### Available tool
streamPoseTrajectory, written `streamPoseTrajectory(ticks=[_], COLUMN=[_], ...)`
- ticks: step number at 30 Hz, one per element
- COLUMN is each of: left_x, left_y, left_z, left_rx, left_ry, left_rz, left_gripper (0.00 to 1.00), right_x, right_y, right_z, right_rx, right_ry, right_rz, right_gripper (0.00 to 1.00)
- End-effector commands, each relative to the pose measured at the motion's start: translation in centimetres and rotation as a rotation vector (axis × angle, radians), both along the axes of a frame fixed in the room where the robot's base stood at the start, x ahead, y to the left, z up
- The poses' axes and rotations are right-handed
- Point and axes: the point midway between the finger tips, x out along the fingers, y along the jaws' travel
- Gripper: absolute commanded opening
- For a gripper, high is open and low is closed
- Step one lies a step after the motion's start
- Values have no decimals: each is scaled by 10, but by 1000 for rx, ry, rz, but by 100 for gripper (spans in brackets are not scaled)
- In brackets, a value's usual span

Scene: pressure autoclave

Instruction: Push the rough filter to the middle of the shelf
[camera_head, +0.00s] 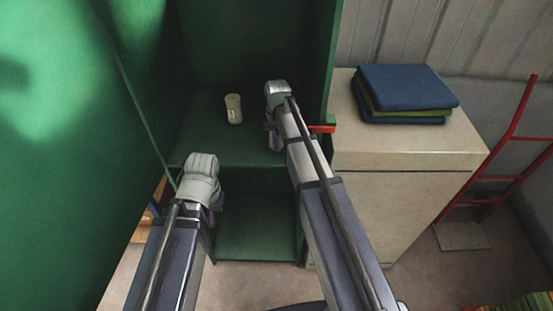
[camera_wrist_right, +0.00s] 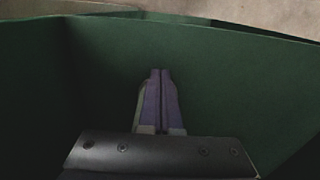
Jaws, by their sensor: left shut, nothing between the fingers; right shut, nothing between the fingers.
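The rough filter (camera_head: 233,108) looks like a small pale cylinder with a light label. It stands upright on the green shelf (camera_head: 200,139) of an open cabinet, near the shelf's middle in the head view. My right gripper (camera_head: 272,143) is over the right part of the shelf, apart from the filter and to its right. In the right wrist view its fingers (camera_wrist_right: 161,75) are shut with nothing between them, in front of green cabinet surface. My left gripper (camera_head: 180,190) is low at the left, near the shelf's front edge; its fingers are mostly hidden behind the wrist. The filter is not in the right wrist view.
Green cabinet walls bound the shelf at left, right and back. A lower compartment (camera_head: 255,225) is empty. At right stands a beige cabinet (camera_head: 400,158) with folded blue and green cloths (camera_head: 405,88) on top. A red hand truck (camera_head: 500,160) stands further right.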

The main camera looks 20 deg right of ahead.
Motion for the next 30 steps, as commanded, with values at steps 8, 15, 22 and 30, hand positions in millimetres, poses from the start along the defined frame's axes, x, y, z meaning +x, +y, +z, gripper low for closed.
streamPoseTrajectory(ticks=[8,15,22,30], left_x=[0,0,0,0], left_y=[0,0,0,0], left_z=[0,0,0,0], left_rx=[0,0,0,0], left_ry=[0,0,0,0], left_rz=[0,0,0,0], left_gripper=[0,0,0,0], right_x=[88,127,130,129], right_y=[-24,-36,-38,-37], right_z=[0,0,0,0], right_rx=[0,0,0,0], right_ry=[0,0,0,0], right_rz=[-1,0,0,0], right_gripper=[0,0,0,0])
